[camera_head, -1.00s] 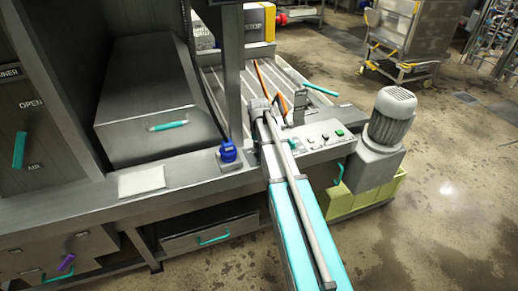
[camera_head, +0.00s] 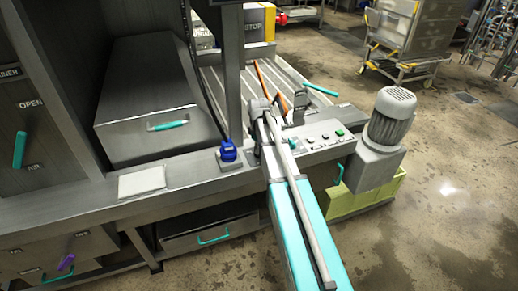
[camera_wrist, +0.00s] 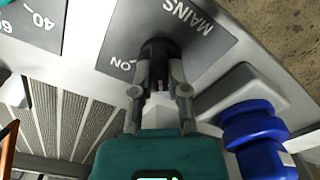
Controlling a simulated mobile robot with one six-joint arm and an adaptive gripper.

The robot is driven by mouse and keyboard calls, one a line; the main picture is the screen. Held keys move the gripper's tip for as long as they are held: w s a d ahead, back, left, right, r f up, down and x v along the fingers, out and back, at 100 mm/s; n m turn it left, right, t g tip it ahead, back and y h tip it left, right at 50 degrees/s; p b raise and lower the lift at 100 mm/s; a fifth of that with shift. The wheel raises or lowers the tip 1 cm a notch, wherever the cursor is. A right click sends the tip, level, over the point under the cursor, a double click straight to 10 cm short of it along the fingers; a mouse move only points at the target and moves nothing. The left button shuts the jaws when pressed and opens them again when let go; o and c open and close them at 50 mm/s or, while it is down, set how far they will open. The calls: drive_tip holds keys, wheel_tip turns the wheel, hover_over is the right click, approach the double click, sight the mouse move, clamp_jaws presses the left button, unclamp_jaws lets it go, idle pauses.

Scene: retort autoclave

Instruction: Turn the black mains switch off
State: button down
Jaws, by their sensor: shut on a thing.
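The black mains switch (camera_wrist: 158,48) is a dark knob on a dark grey plate (camera_wrist: 185,22) lettered MAINS, with ON printed at its lower left, in the wrist view. My gripper (camera_wrist: 159,65) is shut on the knob from above, one finger on each side. The fingers cover much of the knob, so which position it points to cannot be told. In the head view my arm reaches over the grey control panel, and its links hide the switch and fingertips.
A blue plug-like fitting (camera_head: 229,152) stands left of my arm; its ribbed blue body (camera_wrist: 255,125) is close by my gripper in the wrist view. Green and pale buttons line the panel (camera_head: 323,139). A grey motor (camera_head: 388,120) stands to the right. Open floor lies beyond it.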

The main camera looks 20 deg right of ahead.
drive_tip(key=shift+n, duration=1)
drive_tip(key=c, duration=0.6)
unclamp_jaws()
drive_tip(key=shift+c, duration=0.2)
drive_tip(key=shift+m, duration=0.3)
